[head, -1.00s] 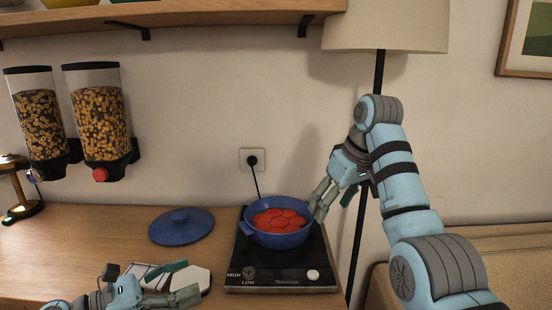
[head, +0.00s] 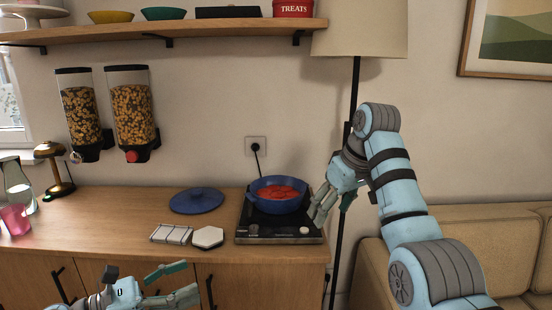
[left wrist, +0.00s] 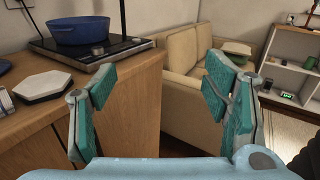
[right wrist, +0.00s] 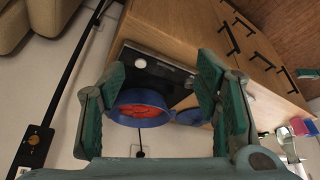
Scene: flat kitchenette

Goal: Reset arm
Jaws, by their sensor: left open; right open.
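My left gripper (head: 176,284) is open and empty in front of the counter, at the bottom of the head view; its spread fingers (left wrist: 160,100) show in the left wrist view. My right gripper (head: 332,207) is open beside the right edge of the hot plate (head: 262,232). In the right wrist view its fingers (right wrist: 150,95) are apart with nothing held. A blue pot (head: 278,200) with red round pieces (head: 282,191) inside stands on the hot plate, apart from the right gripper.
A blue lid (head: 197,201), a white hexagonal coaster (head: 207,237) and a striped cloth (head: 171,234) lie on the wooden counter (head: 110,215). Glassware (head: 15,219) stands at the far left. A lamp pole (head: 347,170) and sofa (head: 500,225) are at the right.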

